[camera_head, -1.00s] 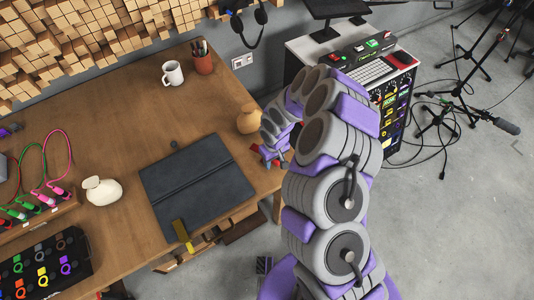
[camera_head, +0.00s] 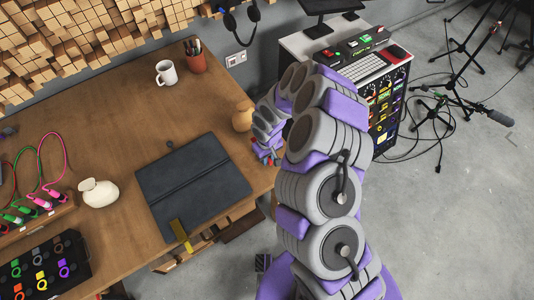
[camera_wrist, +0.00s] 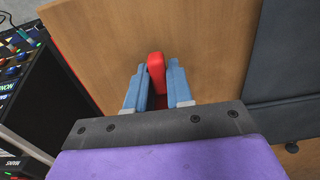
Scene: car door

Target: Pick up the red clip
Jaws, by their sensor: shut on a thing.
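The red clip (camera_wrist: 156,70) shows in the wrist view, upright in the picture between the two blue fingers of my gripper (camera_wrist: 158,88). The fingers are shut on it, one on each side, and its rounded red end sticks out a little past the fingertips. Wooden table surface lies behind it. In the head view my gripper (camera_head: 268,158) is at the right edge of the wooden table (camera_head: 120,130), and my arm hides part of it. The clip is too small and covered to make out clearly there.
A dark folder (camera_head: 195,185) lies just left of my gripper. A round tan vase (camera_head: 242,116) stands close behind it. A white mug (camera_head: 166,72) and a pen cup (camera_head: 196,60) are at the back. The black rack (camera_head: 385,100) stands to the right.

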